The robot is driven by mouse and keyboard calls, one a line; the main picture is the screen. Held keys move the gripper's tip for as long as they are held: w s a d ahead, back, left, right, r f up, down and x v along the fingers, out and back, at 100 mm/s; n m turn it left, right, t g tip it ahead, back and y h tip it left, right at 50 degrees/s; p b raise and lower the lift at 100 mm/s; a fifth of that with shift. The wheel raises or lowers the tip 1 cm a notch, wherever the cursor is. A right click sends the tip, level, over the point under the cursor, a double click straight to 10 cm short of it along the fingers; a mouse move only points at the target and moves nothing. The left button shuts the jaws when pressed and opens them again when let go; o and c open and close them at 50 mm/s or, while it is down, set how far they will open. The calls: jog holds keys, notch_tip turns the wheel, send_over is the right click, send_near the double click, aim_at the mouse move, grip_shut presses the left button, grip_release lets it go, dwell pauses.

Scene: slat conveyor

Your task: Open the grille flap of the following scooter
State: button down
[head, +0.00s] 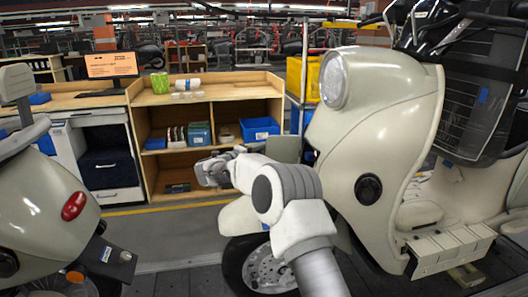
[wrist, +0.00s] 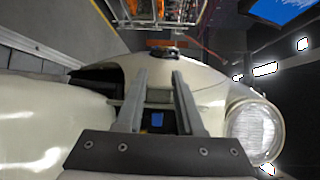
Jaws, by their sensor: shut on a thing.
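The cream scooter (head: 385,130) with a round headlamp (head: 334,80) stands at the right in the head view. A grey-green panel, which looks like its grille flap (head: 284,149), stands out from the front below the headlamp. My gripper (wrist: 158,76) reaches toward the scooter's front, its fingers closed on the flap. In the head view the fingertips are hidden by my arm. In the wrist view, the headlamp (wrist: 252,130) is at the right and a dark gap shows left of the fingers. A small blue patch (wrist: 157,118) shows between them.
Another cream scooter (head: 40,220) with a red tail light stands close at the left. A wooden shelf (head: 235,95) with blue bins and a workbench stand behind. A strip of floor (head: 180,235) between the scooters is free.

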jog(key=shift+w+d+m+g+h+p, duration=0.65)
jog(key=shift+w+m+g+h, duration=0.15)
jog(key=shift+w+g+h, duration=0.15)
jog(key=shift+w+d+p, duration=0.2)
jog(key=shift+w+p, duration=0.25)
jog(key=shift+p, duration=0.05)
jog(key=shift+w+f, duration=0.1)
jog(key=shift+w, duration=0.05)
jog(key=c, duration=0.5)
grip_release()
jog(key=shift+d, duration=0.2)
jog(key=v, duration=1.7)
jog(key=shift+a, duration=0.35)
